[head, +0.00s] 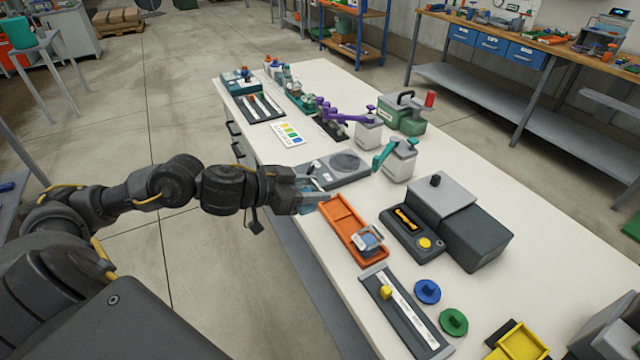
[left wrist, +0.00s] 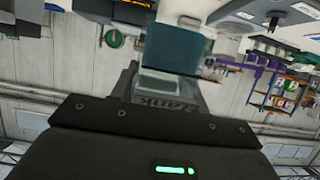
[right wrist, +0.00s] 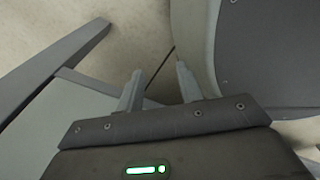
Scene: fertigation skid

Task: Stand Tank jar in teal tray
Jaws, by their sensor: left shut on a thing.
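My left gripper (head: 312,190) is shut on the Tank jar, held at the left edge of the bench, beside the orange tray's far end. In the left wrist view the Tank jar (left wrist: 178,55) shows as a teal block and clear part between the fingers, with its label reading "Tank" upside down. The fingers partly hide it in the head view. I cannot clearly make out a teal tray; a teal box-like thing (head: 240,80) stands at the bench's far left end. My right gripper (right wrist: 158,85) is open and empty, seen only in the right wrist view.
The orange tray (head: 337,212) holds a clear jar (head: 367,240) in its near end. A grey scale-like plate (head: 345,163) lies beyond the gripper. A black device (head: 410,230), grey box (head: 478,235) and yellow tray (head: 518,345) stand right.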

